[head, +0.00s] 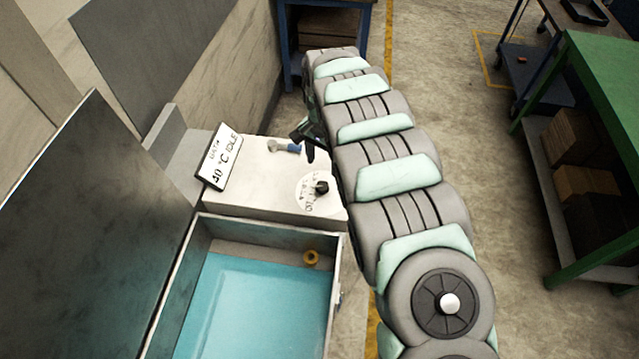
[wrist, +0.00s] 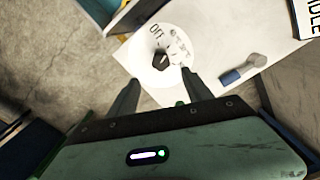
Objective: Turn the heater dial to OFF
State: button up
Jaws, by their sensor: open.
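The heater dial is a black knob on a round white plate; the knob (head: 321,187) sits on the white top of the bath unit in the head view. In the wrist view the knob (wrist: 162,58) is near the top centre, and the plate (wrist: 146,73) carries the word OFF at its upper left. Which mark the knob points at is hard to tell. My gripper (wrist: 158,92) is open, its two dark fingers apart and empty, short of the knob in the picture. In the head view my gripper (head: 308,140) is partly hidden by my arm, above the white top.
A display sign reading 40 °C IDLE (head: 218,157) stands left of the dial. A blue-handled valve (head: 287,147) lies between them. A raised dark lid (head: 90,230) stands left.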

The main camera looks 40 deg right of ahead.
aim_at(322, 186)
notch_tip(322, 186, down, 10)
jog(key=shift+a+f, duration=0.1)
jog(key=shift+f, duration=0.15)
dwell(0.4)
jog(key=shift+c, duration=0.6)
grip_shut()
